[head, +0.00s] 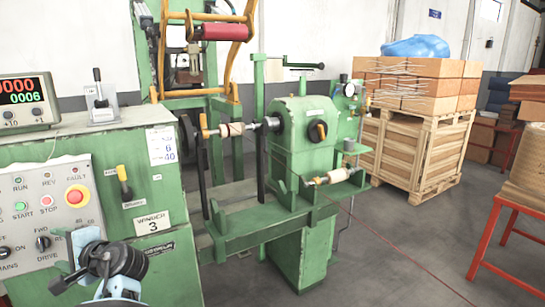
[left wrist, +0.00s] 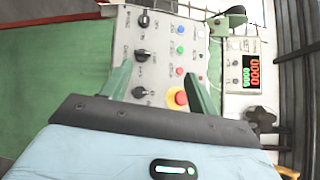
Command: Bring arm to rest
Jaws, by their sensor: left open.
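My left arm (head: 112,268) shows at the lower left of the head view, in front of the winder's control panel (head: 52,190). In the left wrist view my left gripper (left wrist: 160,84) is open, its two green fingers spread apart with nothing between them. The fingers point toward the panel, which has black knobs, small coloured buttons and a red emergency stop (left wrist: 178,97) seen near the right finger. The gap between the fingers and the panel is hard to judge. My right gripper is in neither view.
The green winding machine (head: 305,130) stands in the middle, with a lever switch (head: 98,95) and a digital counter (head: 25,100) on its cabinet. A wooden crate (head: 415,150) with boxes on top stands behind. A red-framed table (head: 510,205) is at right. The floor between is open.

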